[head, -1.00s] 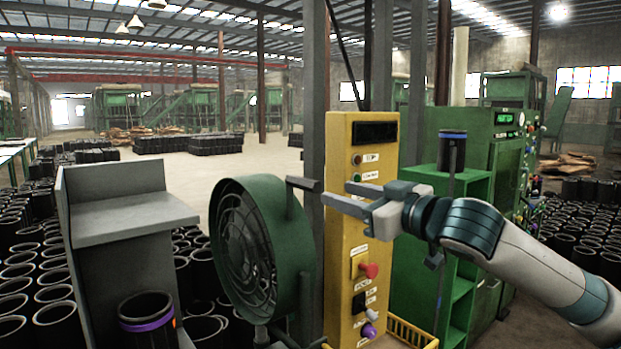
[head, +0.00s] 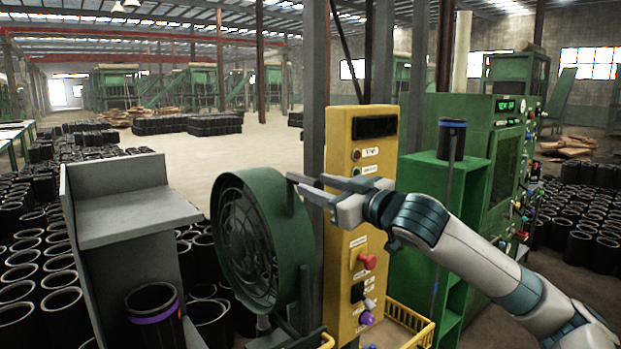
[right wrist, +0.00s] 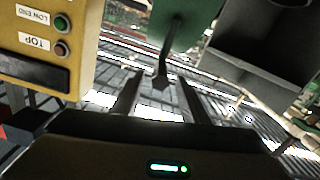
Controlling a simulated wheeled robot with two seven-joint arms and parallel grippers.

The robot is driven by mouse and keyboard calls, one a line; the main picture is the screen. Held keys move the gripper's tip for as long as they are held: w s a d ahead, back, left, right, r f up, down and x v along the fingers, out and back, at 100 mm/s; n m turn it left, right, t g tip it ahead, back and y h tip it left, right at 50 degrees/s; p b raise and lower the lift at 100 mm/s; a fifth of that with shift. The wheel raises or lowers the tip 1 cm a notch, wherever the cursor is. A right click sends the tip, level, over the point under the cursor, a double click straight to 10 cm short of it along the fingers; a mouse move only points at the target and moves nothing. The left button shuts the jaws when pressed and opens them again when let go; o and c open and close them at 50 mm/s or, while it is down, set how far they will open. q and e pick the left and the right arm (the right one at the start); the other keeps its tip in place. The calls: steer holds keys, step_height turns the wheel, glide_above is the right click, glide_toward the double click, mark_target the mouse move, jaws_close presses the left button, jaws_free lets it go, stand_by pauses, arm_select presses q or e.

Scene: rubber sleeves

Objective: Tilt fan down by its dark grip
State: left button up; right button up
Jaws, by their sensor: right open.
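The green round fan (head: 290,230) stands left of the yellow control post, its caged front facing left. Its dark grip (head: 299,179) sticks out to the right from the top of the fan's rim. My right gripper (head: 312,184) is open, its fingertips at the grip's outer end. In the right wrist view, the fan (right wrist: 183,18) is at the top, and the dark grip (right wrist: 162,78) points down toward the gap between my two fingers (right wrist: 159,98). I cannot tell whether either finger touches it. My left gripper is not in view.
The yellow control post (head: 345,240) with buttons stands right behind the grip, close to my fingers. A grey stand (head: 130,215) is left of the fan, with a purple-banded black sleeve (head: 153,312) nearby. A yellow basket (head: 418,335) and green shelf (head: 450,190) are right.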

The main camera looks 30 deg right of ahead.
mark_target(311, 183)
steer(key=shift+w+a+p, duration=0.1)
steer(key=shift+w+p, duration=0.5)
steer(key=shift+w, duration=1.05)
jaws_close()
